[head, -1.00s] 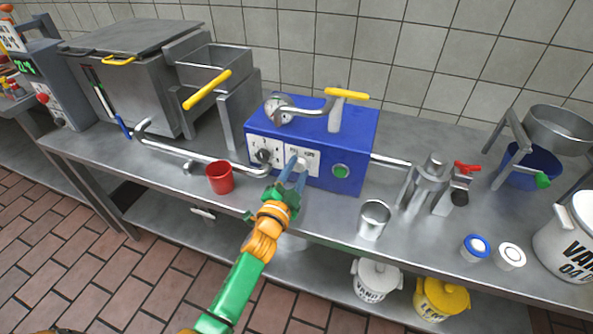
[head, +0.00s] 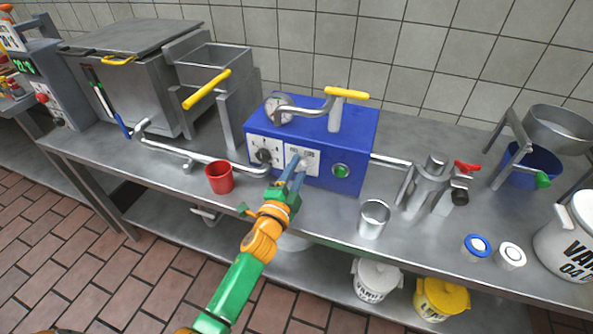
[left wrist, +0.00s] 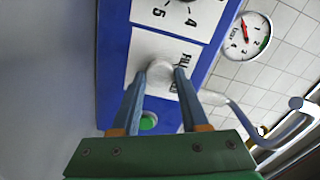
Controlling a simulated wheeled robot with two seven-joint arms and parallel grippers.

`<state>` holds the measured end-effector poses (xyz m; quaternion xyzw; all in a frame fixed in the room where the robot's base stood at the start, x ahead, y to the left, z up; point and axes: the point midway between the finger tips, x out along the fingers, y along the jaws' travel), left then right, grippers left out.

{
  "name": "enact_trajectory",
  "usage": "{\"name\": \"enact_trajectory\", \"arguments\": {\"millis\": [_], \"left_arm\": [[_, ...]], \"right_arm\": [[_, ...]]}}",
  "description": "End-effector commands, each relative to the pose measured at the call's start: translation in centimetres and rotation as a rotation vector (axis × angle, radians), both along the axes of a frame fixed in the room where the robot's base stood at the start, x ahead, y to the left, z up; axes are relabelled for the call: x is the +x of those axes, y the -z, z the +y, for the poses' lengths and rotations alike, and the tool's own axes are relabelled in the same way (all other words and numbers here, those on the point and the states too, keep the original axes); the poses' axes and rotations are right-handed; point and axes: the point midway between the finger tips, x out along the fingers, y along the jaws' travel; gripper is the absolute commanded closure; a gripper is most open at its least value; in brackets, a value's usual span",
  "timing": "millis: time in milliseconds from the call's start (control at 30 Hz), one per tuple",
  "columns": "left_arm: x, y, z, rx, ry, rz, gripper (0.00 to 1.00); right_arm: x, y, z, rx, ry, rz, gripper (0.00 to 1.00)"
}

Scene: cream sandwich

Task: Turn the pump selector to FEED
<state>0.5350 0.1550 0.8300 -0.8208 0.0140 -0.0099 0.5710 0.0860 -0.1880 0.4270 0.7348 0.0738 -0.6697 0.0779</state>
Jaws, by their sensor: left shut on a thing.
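The blue pump box (head: 352,130) stands on the steel table, with two white plates on its front. The pump selector, a grey round knob (left wrist: 160,74), sits on the right plate (head: 313,155). My left gripper (head: 298,166) reaches it from the front. In the left wrist view its two blue fingers (left wrist: 158,86) are shut on the knob, one on each side. The plate's lettering beside the knob starts with "FILL"; a finger hides part of it. I cannot read which mark the selector points at. My right gripper is not in view.
A dark numbered dial (head: 263,155) is on the left plate. A green button (head: 341,171) is to the right. A red cup (head: 219,177) and a steel cup (head: 373,219) stand near the front edge. A steel pipe (head: 190,155) runs left from the box.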

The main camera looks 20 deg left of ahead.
Motion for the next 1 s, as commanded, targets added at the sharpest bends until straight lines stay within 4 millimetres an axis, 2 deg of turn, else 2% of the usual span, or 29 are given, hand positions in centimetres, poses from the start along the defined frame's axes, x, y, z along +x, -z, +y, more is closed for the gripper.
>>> {"name": "enact_trajectory", "arguments": {"millis": [133, 167, 200, 267, 567, 667, 900, 1000], "left_arm": [[0.0, 0.0, 0.0, 0.002, 0.0, -0.001, 1.0], [0.0, 0.0, 0.0, 0.002, 0.0, -0.001, 0.51], [0.0, 0.0, 0.0, 0.002, 0.0, -0.001, 0.4], [0.0, 0.0, 0.0, 0.001, 0.0, -0.001, 0.26], [-0.2, 0.0, 0.0, 0.0, 0.0, 0.0, 0.26], [-1.4, 0.0, 0.1, 0.0, 0.0, 0.001, 0.26], [-6.0, 0.1, 0.2, -0.001, 0.001, 0.002, 0.26], [-6.9, 0.1, 0.3, 0.0, 0.0, 0.001, 0.26]], "right_arm": [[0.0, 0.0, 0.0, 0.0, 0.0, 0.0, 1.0], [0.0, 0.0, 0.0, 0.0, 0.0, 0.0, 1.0], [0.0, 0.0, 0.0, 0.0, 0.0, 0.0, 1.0], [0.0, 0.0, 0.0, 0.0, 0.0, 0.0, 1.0], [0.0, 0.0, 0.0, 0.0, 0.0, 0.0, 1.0], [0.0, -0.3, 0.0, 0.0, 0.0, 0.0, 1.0], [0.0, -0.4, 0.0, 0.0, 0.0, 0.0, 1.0], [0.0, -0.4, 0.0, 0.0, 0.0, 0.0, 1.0]]}}
